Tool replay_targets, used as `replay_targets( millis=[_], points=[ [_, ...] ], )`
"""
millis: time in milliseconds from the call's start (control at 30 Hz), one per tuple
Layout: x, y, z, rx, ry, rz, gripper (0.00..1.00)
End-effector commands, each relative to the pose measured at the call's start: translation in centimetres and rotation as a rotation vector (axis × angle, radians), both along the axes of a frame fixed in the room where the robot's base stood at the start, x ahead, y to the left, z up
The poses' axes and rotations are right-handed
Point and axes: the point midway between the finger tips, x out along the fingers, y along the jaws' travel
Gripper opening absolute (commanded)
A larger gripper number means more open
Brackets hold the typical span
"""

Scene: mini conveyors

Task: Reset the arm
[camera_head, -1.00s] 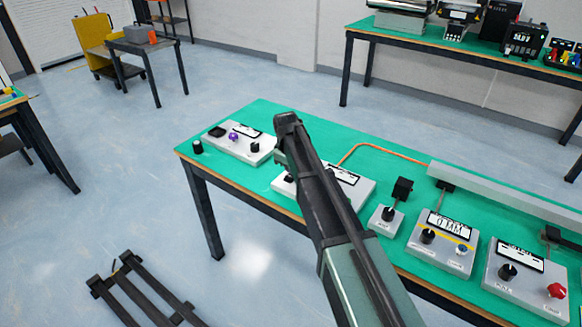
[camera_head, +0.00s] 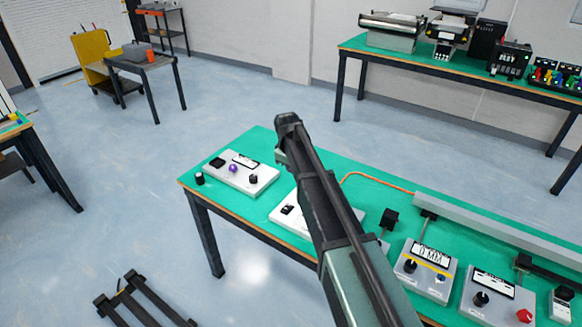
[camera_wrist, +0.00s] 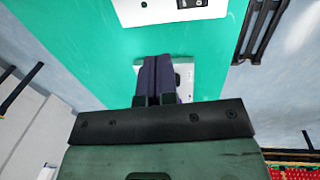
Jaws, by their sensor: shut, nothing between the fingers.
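My arm rises from the lower right of the head view, in front of the green-topped table (camera_head: 262,146). My gripper (camera_head: 284,160) is at its upper end, above the table and apart from the control boxes. In the wrist view my gripper (camera_wrist: 157,62) shows its dark fingers together with nothing between them. Beyond the fingers lies part of a white box (camera_wrist: 184,76) on the green table top.
A control box with a purple knob (camera_head: 240,172) sits at the table's left end. Another box (camera_head: 285,212) is partly hidden behind my arm. Boxes with dials (camera_head: 425,268) and a red button (camera_head: 524,315) stand at the right. A long grey conveyor (camera_head: 480,222) runs behind them.

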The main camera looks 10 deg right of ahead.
Motion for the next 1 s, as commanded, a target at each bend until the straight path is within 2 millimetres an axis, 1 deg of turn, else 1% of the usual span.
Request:
replay_targets(
  millis=[167, 267, 300, 367, 400, 467, 500, 533, 600, 633, 700, 767, 800, 1000],
  points=[
    [0.0, 0.0, 0.0, 0.000, 0.000, -0.004, 0.00],
    [-0.4, 0.1, 0.0, 0.013, -0.002, -0.103, 0.00],
    [-2.6, 0.1, -0.1, 0.028, 0.001, -0.195, 0.00],
    [-7.6, -0.2, -0.1, 0.052, 0.009, -0.343, 0.00],
    [-11.2, -0.5, -0.1, 0.066, 0.015, -0.436, 0.00],
    [-16.8, -0.9, -0.1, 0.087, 0.025, -0.567, 0.00],
    [-20.2, -1.3, -0.1, 0.097, 0.031, -0.642, 0.00],
    [-22.6, -1.5, -0.1, 0.104, 0.037, -0.690, 0.00],
    [-27.3, -1.9, -0.2, 0.117, 0.047, -0.769, 0.00],
    [-28.8, -2.1, -0.2, 0.119, 0.050, -0.787, 0.00],
    [-31.3, -2.4, -0.2, 0.124, 0.054, -0.801, 0.00],
    [-32.2, -2.6, -0.2, 0.125, 0.054, -0.805, 0.00],
    [-32.3, -2.8, -0.2, 0.124, 0.053, -0.808, 0.00],
    [-31.8, -2.9, -0.2, 0.124, 0.053, -0.809, 0.00]
  ],
)
